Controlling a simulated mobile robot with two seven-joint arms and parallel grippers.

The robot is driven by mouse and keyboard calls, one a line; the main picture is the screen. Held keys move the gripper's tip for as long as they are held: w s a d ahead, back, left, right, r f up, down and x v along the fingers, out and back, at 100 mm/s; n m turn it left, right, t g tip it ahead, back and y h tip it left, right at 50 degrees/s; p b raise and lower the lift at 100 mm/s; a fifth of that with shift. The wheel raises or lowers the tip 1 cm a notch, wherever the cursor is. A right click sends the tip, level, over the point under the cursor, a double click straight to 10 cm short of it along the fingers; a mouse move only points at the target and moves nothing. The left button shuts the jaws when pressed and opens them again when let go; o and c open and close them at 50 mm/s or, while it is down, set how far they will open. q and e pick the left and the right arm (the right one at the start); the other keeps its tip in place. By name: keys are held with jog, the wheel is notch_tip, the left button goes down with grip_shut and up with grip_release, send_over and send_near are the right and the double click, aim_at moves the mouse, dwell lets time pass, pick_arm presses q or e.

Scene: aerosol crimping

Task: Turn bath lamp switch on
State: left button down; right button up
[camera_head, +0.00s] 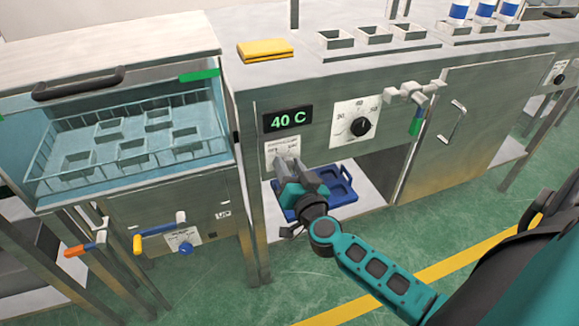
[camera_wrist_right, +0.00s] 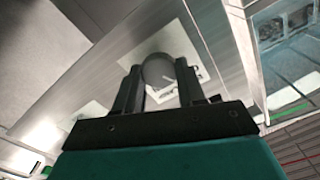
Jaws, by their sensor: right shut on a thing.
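The bath lamp switch sits on a white label plate (camera_head: 283,147) on the steel front panel, below the green 40 C display (camera_head: 289,119). My right gripper (camera_head: 291,167) is up against this plate and hides most of the switch in the head view. In the right wrist view, a grey rounded switch knob (camera_wrist_right: 160,75) stands between the two dark fingers, in front of a white label. The fingers are shut on it. Which way the switch is set cannot be made out. My left gripper is not in view.
A dial (camera_head: 361,127) and a tap with a green handle (camera_head: 416,121) are to the right on the same panel. A blue tray (camera_head: 345,187) lies in the opening below. The glass-walled water bath (camera_head: 205,117) is on the left. A yellow cloth (camera_head: 265,49) lies on top.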

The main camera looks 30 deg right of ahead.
jog(key=m+p, duration=0.1)
jog(key=m, duration=0.4)
jog(key=shift+f+m, duration=0.1)
jog(key=shift+m, duration=0.2)
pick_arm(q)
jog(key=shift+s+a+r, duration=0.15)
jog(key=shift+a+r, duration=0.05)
pick_arm(e)
jog(key=m, duration=0.6)
jog(key=shift+d+f, duration=0.1)
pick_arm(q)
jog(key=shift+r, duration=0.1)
pick_arm(e)
jog(key=o, duration=1.1)
jog(key=shift+c, duration=0.2)
jog(key=shift+s, duration=0.15)
pick_arm(q)
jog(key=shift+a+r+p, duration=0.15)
jog(key=shift+p, duration=0.45)
pick_arm(e)
jog(key=v, duration=1.2)
jog(key=shift+s, duration=0.4)
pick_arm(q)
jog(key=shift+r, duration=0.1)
